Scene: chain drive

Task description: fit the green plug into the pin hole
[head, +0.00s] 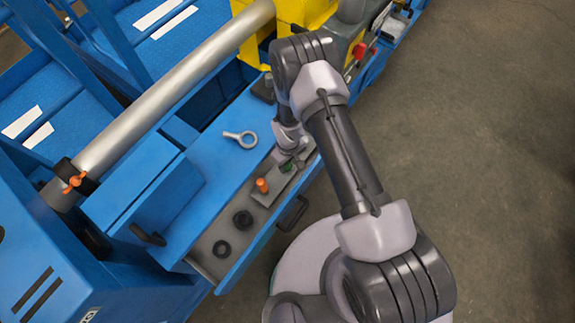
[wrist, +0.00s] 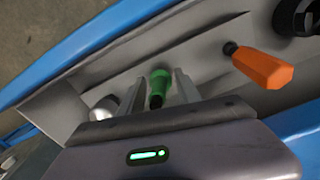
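The green plug (wrist: 160,80) has a dark tip and lies in an open grey-lined drawer. In the wrist view it is between the two fingers of my gripper (wrist: 159,90), with a gap on each side. My gripper appears open and not closed on the plug. In the head view, my gripper (head: 290,157) is low over the drawer, and only a little of the green plug (head: 287,167) shows beneath it. I cannot make out the pin hole in either view.
An orange plug (wrist: 262,68) lies beside the green one. A silver round part (wrist: 103,107) is left of my fingers. Drawer walls are close around my gripper.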

